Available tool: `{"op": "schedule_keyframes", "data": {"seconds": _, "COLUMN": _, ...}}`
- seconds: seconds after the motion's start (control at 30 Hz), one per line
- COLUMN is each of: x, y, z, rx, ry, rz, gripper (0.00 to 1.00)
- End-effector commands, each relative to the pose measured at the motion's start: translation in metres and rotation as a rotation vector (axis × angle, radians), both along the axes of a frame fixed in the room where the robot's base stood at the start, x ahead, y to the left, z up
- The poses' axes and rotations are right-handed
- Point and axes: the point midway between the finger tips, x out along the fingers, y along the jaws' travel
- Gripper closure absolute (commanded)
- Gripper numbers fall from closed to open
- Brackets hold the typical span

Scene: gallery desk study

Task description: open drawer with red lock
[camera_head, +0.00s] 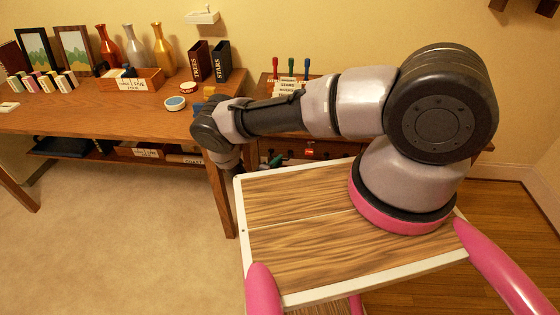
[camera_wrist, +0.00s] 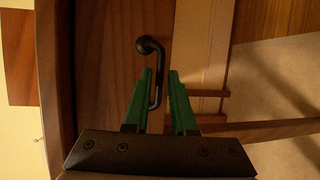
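In the head view a small red lock (camera_head: 310,152) shows on the front of the low wooden cabinet behind my arm. A dark green part (camera_head: 276,160) shows left of it; I cannot tell what it is. In the wrist view, the green fingers of my gripper (camera_wrist: 161,80) are apart. A black curved handle (camera_wrist: 150,46) on a brown wooden front reaches down between them. I cannot tell whether the fingers touch it or whether its drawer bears the red lock. My arm hides much of the cabinet front in the head view, and the gripper's fingers are not clear there.
A long wooden desk (camera_head: 150,112) on the left holds bottles, framed pictures, dark books (camera_head: 221,60) and boxes. Several coloured upright items (camera_head: 290,68) stand on the cabinet top. Carpet in front of the desk is clear.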

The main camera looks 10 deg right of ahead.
Motion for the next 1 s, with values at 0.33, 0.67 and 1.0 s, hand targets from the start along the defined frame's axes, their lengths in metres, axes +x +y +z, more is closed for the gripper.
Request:
{"op": "schedule_keyframes", "data": {"seconds": 0.33, "x": 0.0117, "y": -0.0107, "z": -0.0029, "rx": -0.001, "ry": 0.001, "rz": -0.001, "gripper": 0.76}}
{"op": "schedule_keyframes", "data": {"seconds": 0.67, "x": 0.0114, "y": -0.0105, "z": -0.0028, "rx": -0.001, "ry": 0.001, "rz": -0.001, "gripper": 1.00}}
{"op": "schedule_keyframes", "data": {"seconds": 1.0, "x": 0.0112, "y": -0.0102, "z": -0.0030, "rx": 0.000, "ry": 0.001, "rz": -0.001, "gripper": 1.00}}
